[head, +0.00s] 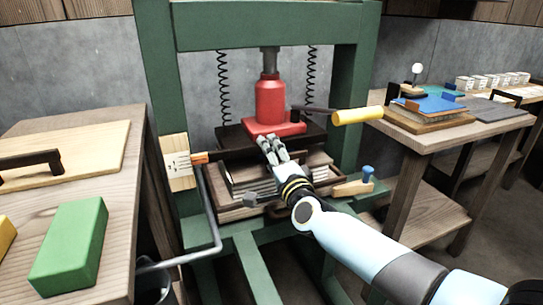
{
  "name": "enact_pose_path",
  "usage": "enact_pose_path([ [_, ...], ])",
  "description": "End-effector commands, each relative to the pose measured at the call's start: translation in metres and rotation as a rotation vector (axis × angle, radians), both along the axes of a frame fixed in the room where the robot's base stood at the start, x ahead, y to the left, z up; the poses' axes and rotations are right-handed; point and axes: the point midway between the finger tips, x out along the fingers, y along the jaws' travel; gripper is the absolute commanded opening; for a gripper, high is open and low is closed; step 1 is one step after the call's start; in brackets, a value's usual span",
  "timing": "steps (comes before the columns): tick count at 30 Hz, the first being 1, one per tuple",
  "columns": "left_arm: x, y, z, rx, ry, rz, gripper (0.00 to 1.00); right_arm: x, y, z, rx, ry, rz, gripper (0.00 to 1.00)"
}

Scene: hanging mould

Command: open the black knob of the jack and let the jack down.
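The jack (270,100) is a red bottle shape, upright on a red base (285,128) over a dark plate, inside a green press frame. Its lever has a yellow grip (358,115) that sticks out to the right. My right gripper (270,143) reaches in from the lower right, its pale fingertips close together at the front edge of the red base. I cannot tell whether the fingers touch or hold anything. I cannot make out the black knob; the fingers may cover it. My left gripper is not in view.
Green posts (160,90) flank the jack, with coil springs (223,90) hanging behind. A wooden mould (235,208) sits under the dark plate. The left bench holds a green block (70,245). The right bench holds a board with blue sheets (435,103).

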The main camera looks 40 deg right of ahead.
Motion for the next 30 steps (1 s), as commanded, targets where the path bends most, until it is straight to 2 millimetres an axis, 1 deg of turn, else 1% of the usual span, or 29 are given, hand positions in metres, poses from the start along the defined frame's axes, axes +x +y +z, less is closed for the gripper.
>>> enact_pose_path([
  [1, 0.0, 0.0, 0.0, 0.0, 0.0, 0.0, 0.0, -0.003, 0.001, -0.007, 0.003, 0.015, 0.002, 0.62],
  [9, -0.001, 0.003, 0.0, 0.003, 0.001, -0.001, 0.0, -0.003, 0.001, -0.007, 0.002, 0.015, 0.002, 0.62],
  [13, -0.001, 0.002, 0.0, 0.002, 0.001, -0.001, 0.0, -0.013, 0.003, -0.009, 0.004, 0.016, 0.002, 0.62],
  [17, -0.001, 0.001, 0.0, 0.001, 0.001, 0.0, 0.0, -0.036, 0.009, -0.009, 0.004, 0.015, 0.002, 0.62],
  [21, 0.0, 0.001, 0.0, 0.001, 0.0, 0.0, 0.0, -0.068, 0.017, -0.008, 0.003, 0.01, 0.001, 0.62],
  [24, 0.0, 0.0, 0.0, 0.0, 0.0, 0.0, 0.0, -0.087, 0.021, -0.008, 0.001, 0.006, 0.001, 0.62],
  [27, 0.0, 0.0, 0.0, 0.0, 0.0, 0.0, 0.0, -0.103, 0.025, -0.007, 0.001, 0.005, 0.001, 0.62],
  [30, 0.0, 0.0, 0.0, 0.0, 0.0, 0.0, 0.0, -0.112, 0.028, -0.007, -0.001, 0.002, 0.001, 0.62],
])
